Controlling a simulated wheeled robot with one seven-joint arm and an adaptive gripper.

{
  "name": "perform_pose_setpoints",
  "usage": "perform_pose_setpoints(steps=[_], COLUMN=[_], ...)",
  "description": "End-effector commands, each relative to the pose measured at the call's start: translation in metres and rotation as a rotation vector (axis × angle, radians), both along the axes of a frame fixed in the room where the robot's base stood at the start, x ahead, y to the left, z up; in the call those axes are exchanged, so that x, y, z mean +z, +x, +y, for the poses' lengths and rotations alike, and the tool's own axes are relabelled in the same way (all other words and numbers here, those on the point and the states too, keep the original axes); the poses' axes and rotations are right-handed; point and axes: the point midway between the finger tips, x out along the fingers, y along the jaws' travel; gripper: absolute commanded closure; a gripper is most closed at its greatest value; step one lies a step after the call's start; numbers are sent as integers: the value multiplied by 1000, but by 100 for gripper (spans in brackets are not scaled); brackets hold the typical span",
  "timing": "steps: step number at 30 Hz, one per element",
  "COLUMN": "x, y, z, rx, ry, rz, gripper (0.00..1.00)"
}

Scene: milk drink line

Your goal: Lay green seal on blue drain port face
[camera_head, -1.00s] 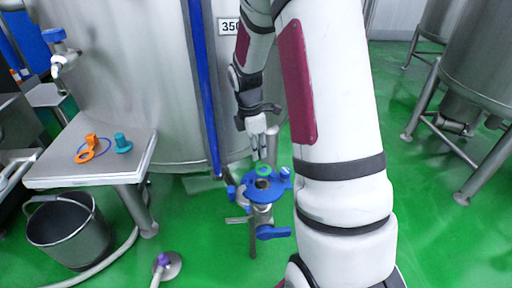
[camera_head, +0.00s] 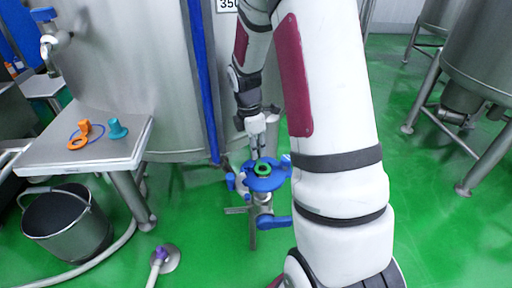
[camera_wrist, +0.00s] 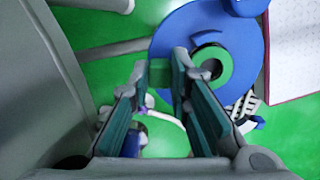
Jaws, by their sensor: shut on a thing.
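The green seal (camera_head: 256,170) is a flat ring with a tab. It is over the middle opening of the blue drain port face (camera_head: 265,184). In the wrist view the ring (camera_wrist: 222,80) lies roughly centred within the blue disc (camera_wrist: 172,36), with a dark hole showing through it. I cannot tell whether it touches the face. My gripper (camera_head: 257,151) points down at the port's back edge. In the wrist view my gripper (camera_wrist: 161,70) is shut on the seal's tab, and the ring extends beyond the fingertips.
A steel bench (camera_head: 60,154) at left carries an orange clamp-like part (camera_head: 79,143) and a teal plug (camera_head: 118,129). A dark bucket (camera_head: 66,228) stands below it. A large steel tank (camera_head: 150,60) with a vertical blue pipe (camera_head: 203,80) rises behind.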

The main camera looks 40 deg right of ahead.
Motion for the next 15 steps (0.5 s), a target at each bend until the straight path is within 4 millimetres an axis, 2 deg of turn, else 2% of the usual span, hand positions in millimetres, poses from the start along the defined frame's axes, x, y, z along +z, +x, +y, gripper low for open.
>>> perform_pose_setpoints(steps=[15], x=[-9], y=[0], z=[0], rx=[0], ry=[0], rz=[1], gripper=[96])
